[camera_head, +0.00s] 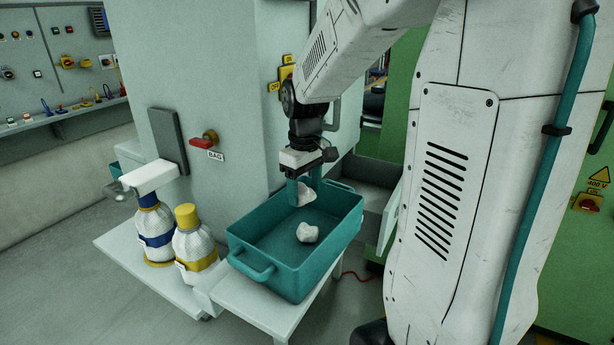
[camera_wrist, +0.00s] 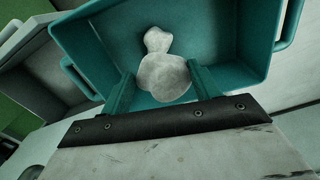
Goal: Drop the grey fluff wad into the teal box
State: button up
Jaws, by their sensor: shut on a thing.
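The teal box (camera_head: 257,268) stands open on a pale bench top, with a handle on its near end. My gripper (camera_head: 306,188) points down over the far part of the box, its teal fingers shut on a pale grey fluff wad (camera_head: 306,196). In the wrist view the held wad (camera_wrist: 163,78) sits between the two fingers, with the box (camera_wrist: 223,35) behind it. A second pale wad (camera_head: 307,232) lies on the box floor; it also shows beyond the held one in the wrist view (camera_wrist: 157,39). The gap between the held wad and the floor is hard to judge.
A blue-banded spray bottle (camera_head: 154,228) and a yellow-capped bottle (camera_head: 194,245) stand left of the box. A grey cabinet (camera_head: 225,110) rises behind it. A green cabinet (camera_head: 570,240) is at the right. Bare bench top (camera_head: 255,303) shows in front of the box.

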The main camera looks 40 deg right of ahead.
aim_at(306, 186)
jog(key=shift+f, duration=1.15)
jog(key=o, duration=1)
jog(key=shift+o, duration=0.2)
notch_tip(306, 186, up, 8)
jog(key=shift+f, duration=0.1)
